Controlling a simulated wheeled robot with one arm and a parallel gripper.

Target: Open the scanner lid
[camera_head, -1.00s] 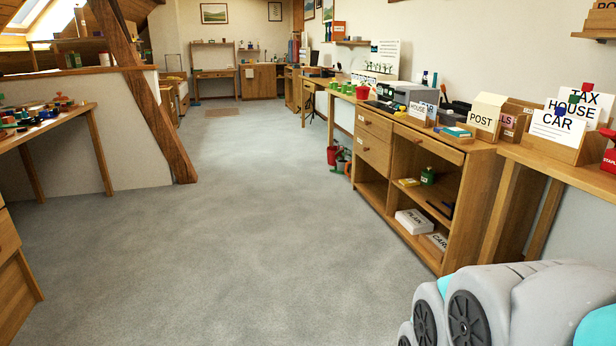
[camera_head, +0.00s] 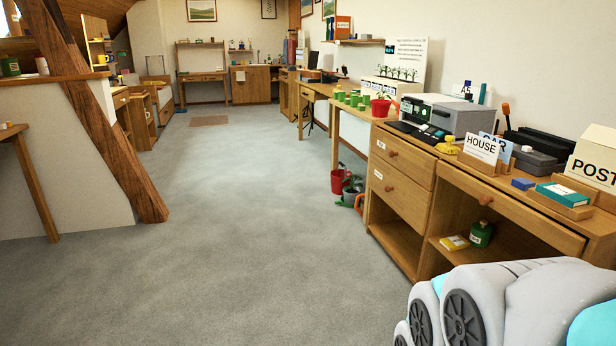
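A grey and white printer-like machine with a dark front panel (camera_head: 436,113), which looks like the scanner, stands on the wooden cabinet along the right wall. Its flat top looks shut. Part of my own arm, grey and white with dark round joints, shows at the bottom right, well short of the machine. My gripper is not in view.
The wooden cabinet (camera_head: 402,205) has drawers and open shelves. A slanted timber brace (camera_head: 100,120) rises at left. The grey carpet (camera_head: 230,220) between is clear.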

